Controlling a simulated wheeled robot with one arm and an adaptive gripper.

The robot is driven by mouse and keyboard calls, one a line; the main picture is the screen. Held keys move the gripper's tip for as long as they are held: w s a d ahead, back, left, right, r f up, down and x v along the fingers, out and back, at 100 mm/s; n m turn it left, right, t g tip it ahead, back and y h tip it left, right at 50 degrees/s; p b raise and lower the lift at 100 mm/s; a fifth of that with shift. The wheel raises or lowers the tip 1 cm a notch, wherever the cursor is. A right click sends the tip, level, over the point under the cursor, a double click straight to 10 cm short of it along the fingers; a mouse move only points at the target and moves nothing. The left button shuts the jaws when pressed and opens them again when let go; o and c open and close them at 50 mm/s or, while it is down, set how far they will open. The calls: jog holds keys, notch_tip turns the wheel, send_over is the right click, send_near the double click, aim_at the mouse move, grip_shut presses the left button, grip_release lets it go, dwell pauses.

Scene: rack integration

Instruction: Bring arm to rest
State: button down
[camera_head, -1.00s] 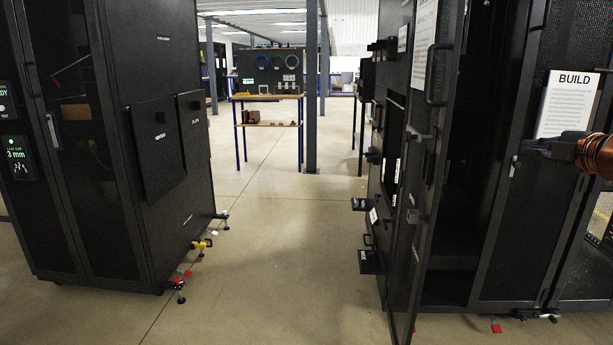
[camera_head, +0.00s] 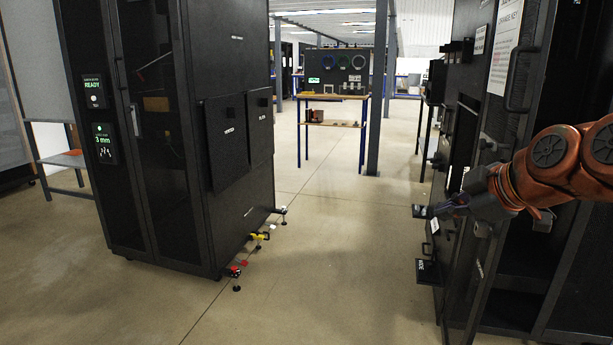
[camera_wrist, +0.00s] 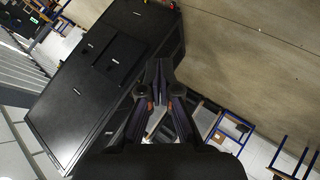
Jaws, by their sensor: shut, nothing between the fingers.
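My orange arm reaches in from the right edge in the head view. My gripper (camera_head: 447,206) is at its end, pointing left, in front of the right-hand rack (camera_head: 470,130). In the wrist view my gripper (camera_wrist: 159,66) has its dark fingers together with nothing held between them. Whether it touches the rack's open door or the small ledges behind it cannot be told from the head view.
A black cabinet (camera_head: 225,60) with two side panels stands at the left, its displays reading READY and 3 mm. A bench (camera_head: 330,97) with blue legs and a pillar (camera_head: 378,90) stand further back. The aisle floor (camera_head: 320,250) between the racks is clear.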

jog(key=s+a+f+m+g+h, duration=0.1)
jog(key=s+a+f+m+g, duration=0.2)
jog(key=s+a+f, duration=0.35)
jog(key=s+a+f+m+g, duration=0.2)
jog(key=s+a+f+g, duration=0.15)
jog(key=f, duration=0.55)
jog(key=s+d+f+m+g+h, duration=0.1)
jog(key=s+f+m+g, duration=0.2)
jog(key=s+f+m, duration=0.5)
jog(key=s+f+m+g+h, duration=0.1)
jog(key=s+f+g+h, duration=0.2)
jog(key=s, duration=0.8)
notch_tip(320, 180, up, 24)
jog(key=t+y+p, duration=0.1)
jog(key=p, duration=2.3)
jog(key=shift+s, duration=0.35)
jog(key=shift+d, duration=0.1)
